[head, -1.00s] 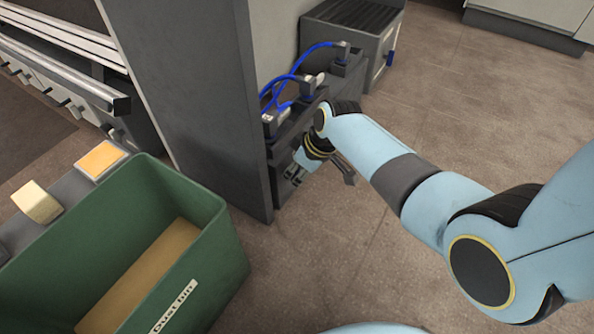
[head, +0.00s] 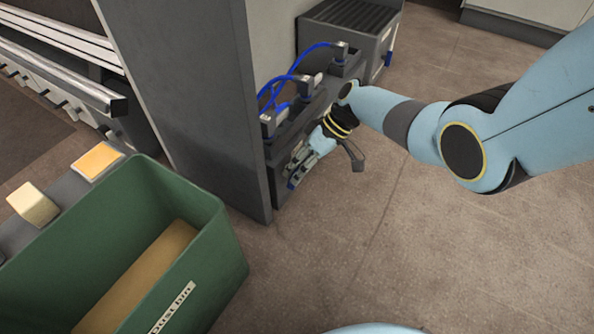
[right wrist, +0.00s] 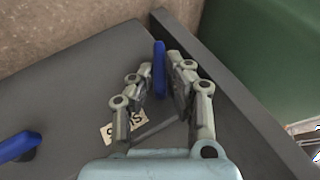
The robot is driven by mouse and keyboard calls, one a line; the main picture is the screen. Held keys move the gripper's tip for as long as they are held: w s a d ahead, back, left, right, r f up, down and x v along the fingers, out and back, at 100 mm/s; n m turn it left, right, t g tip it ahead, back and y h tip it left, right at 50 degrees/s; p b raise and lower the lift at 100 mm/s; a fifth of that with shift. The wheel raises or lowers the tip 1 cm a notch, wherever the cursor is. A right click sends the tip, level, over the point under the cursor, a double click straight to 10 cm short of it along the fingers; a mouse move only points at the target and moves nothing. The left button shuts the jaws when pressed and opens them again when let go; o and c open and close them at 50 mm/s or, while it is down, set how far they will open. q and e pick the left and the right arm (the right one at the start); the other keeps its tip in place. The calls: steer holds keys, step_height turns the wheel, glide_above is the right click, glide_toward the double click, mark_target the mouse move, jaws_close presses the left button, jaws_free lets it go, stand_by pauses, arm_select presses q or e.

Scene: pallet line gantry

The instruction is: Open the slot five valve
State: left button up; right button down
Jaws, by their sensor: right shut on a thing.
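My right gripper (head: 297,172) is at the low dark manifold block (head: 284,150) beside the grey panel. In the right wrist view, my right gripper (right wrist: 158,74) has its two fingers closed on a blue valve handle (right wrist: 159,66), which stands between them on the dark face. A white label (right wrist: 122,127) lies beside the fingers; its text is upside down and partly covered, so I cannot read the slot number. A second blue handle (right wrist: 18,147) sits at the left edge of that view, apart from the gripper. My left gripper is not in view.
Blue hoses (head: 282,88) loop over connectors on top of the block. A grey ribbed unit (head: 348,38) stands behind. A tall grey panel (head: 190,100) borders the block on the left. A green bin (head: 225,240) stands at front left. The floor at right is clear.

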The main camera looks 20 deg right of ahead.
steer(key=shift+d+f+g+y, duration=0.1)
steer(key=shift+g+y, duration=0.2)
steer(key=shift+y, duration=0.1)
stand_by(0.3)
steer(key=c, duration=1.3)
jaws_free()
steer(key=shift+c, duration=0.2)
steer(key=v, duration=1.2)
